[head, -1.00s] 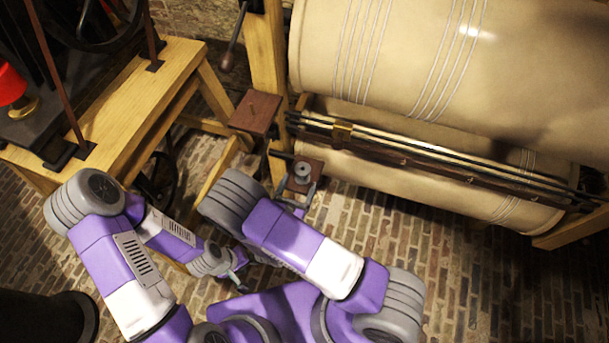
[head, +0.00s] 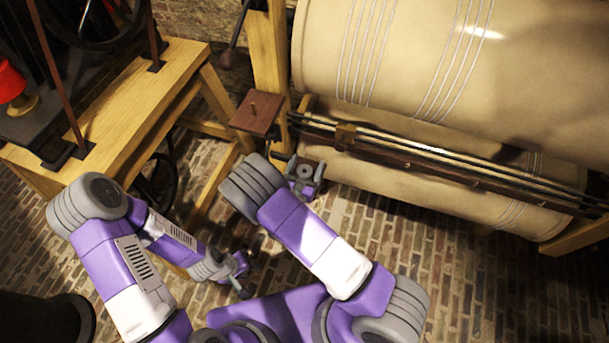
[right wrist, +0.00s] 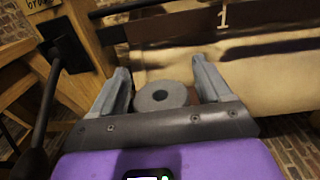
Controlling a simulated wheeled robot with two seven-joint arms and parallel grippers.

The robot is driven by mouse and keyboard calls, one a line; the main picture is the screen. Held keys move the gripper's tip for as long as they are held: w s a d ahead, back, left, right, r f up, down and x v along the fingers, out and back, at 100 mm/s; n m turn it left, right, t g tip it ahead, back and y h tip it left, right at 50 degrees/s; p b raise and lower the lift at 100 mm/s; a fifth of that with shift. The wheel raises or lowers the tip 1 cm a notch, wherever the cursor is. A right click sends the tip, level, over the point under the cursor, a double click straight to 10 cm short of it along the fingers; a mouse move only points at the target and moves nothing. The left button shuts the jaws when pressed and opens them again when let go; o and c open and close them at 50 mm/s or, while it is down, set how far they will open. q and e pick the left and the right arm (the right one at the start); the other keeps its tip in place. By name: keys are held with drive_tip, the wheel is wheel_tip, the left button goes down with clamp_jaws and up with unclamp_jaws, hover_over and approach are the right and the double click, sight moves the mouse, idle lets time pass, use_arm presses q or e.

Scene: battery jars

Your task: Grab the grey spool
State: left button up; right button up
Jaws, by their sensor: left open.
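The grey spool (right wrist: 161,97), a round disc with a central hole, sits on a small brown wooden platform. It also shows in the head view (head: 304,171), beside the wooden post. My right gripper (right wrist: 161,80) is open, with one finger on each side of the spool in the right wrist view; a gap shows on the right side, and contact on the left cannot be told. In the head view my right gripper (head: 306,168) is over the platform. My left gripper (head: 242,278) is open and empty, low above the brick floor.
A brown wooden block (head: 256,112) with a small peg stands left of the post (head: 268,60). Large beige rollers (head: 430,70) and a long dark rail (head: 430,155) lie to the right. A wooden bench (head: 130,105) is at the left. Brick floor is open at lower right.

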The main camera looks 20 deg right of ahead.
drive_tip(key=c, duration=0.9)
